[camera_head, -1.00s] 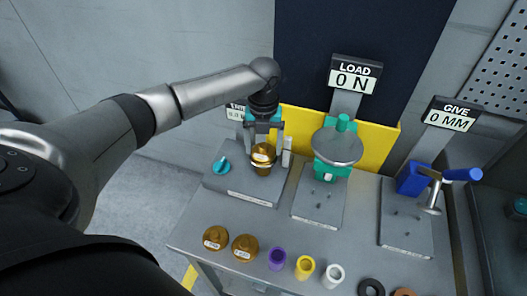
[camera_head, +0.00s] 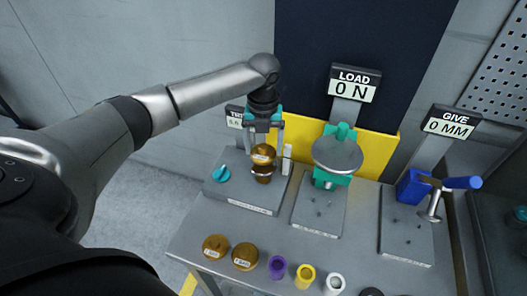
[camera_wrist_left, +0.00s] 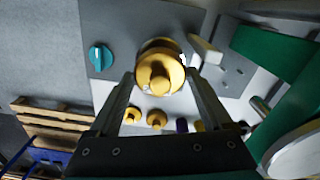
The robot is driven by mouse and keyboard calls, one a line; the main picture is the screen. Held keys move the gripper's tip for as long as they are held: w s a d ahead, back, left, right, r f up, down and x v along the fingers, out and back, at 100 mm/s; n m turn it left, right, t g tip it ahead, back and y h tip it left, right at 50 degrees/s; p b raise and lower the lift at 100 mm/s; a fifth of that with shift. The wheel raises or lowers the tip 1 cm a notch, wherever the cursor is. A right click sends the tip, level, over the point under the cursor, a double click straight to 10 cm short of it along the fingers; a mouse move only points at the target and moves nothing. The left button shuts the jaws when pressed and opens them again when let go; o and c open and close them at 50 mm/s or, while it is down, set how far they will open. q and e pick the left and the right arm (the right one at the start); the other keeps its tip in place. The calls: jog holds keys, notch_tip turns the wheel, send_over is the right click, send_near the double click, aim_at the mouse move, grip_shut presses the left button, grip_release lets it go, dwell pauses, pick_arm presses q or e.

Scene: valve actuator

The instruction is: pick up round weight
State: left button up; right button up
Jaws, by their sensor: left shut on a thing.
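A brass round weight (camera_head: 263,154) with a small white label is at the left station in the head view. My left gripper (camera_head: 264,146) points down from above, with its fingers on either side of the weight, and is shut on it. Right below the weight is another brass piece (camera_head: 262,174) on the grey base plate; I cannot tell whether the two touch. In the left wrist view the weight (camera_wrist_left: 158,70) shows its knob between the fingertips (camera_wrist_left: 161,82). Two more brass round weights (camera_head: 215,246) (camera_head: 245,256) stand at the table's front left. My right gripper is not in view.
A teal knob (camera_head: 221,174) is left of the brass piece, and a pale upright block (camera_head: 287,158) is close on its right. The teal load stand with a round grey plate (camera_head: 338,153) is further right. Purple (camera_head: 277,267), yellow (camera_head: 305,277) and white (camera_head: 334,284) cups line the front.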

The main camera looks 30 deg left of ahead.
aim_at(264, 146)
pick_arm(q)
notch_tip(264, 146, up, 17)
jog(key=shift+r, duration=0.15)
